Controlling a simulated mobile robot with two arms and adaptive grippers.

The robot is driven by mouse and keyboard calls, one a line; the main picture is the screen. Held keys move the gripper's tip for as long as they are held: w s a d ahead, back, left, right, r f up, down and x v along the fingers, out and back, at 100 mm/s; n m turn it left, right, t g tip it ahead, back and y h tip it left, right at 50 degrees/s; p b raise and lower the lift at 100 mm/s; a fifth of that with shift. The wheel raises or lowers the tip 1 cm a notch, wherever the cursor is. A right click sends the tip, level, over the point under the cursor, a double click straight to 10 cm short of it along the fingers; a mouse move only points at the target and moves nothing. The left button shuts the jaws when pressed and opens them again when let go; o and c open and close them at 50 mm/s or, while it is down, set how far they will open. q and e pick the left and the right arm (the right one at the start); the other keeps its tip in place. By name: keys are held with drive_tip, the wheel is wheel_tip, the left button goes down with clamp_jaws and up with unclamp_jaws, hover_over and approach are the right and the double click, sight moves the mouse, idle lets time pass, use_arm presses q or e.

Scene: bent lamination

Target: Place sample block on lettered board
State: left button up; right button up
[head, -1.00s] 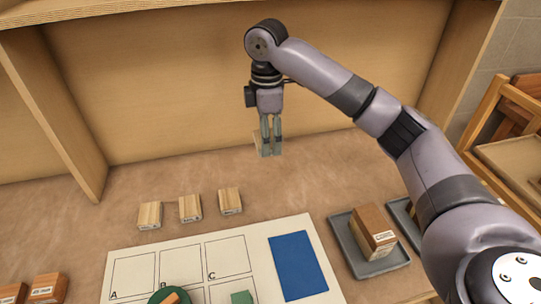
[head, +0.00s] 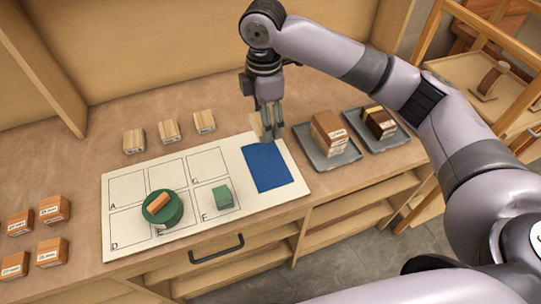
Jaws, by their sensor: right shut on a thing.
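The lettered board (head: 228,218) is a cream sheet on the bench with outlined squares; A, C, D and E can be read. A blue rectangle (head: 268,168) lies at its right end. My right gripper (head: 272,134) is shut on a pale wood sample block (head: 257,126), partly hidden by the fingers. It holds the block at the back edge of the blue rectangle; I cannot tell whether the block touches anything. My left gripper is not in view.
Several pale blocks (head: 168,131) stand in a row behind the board. Several reddish-brown blocks (head: 54,209) are at the left. Two grey trays (head: 346,156) with stacked wood blocks are at the right. A drawer handle (head: 216,250) is below the front edge.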

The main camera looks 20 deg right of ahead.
hover_over(266, 163)
wheel_tip(266, 163, down, 5)
wheel_tip(266, 163, down, 4)
drive_tip(key=shift+s+p, duration=0.1)
drive_tip(key=shift+p, duration=0.45)
drive_tip(key=shift+f, duration=0.35)
wheel_tip(266, 163, down, 3)
drive_tip(key=shift+f+p, duration=0.2)
drive_tip(key=shift+p, duration=0.15)
drive_tip(key=shift+f, duration=0.4)
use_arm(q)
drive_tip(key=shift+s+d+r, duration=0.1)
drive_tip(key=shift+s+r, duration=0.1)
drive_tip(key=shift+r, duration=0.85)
use_arm(e)
drive_tip(key=o, duration=1.1)
drive_tip(key=shift+f, duration=0.1)
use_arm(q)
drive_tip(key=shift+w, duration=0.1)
use_arm(e)
drive_tip(key=shift+o, duration=0.2)
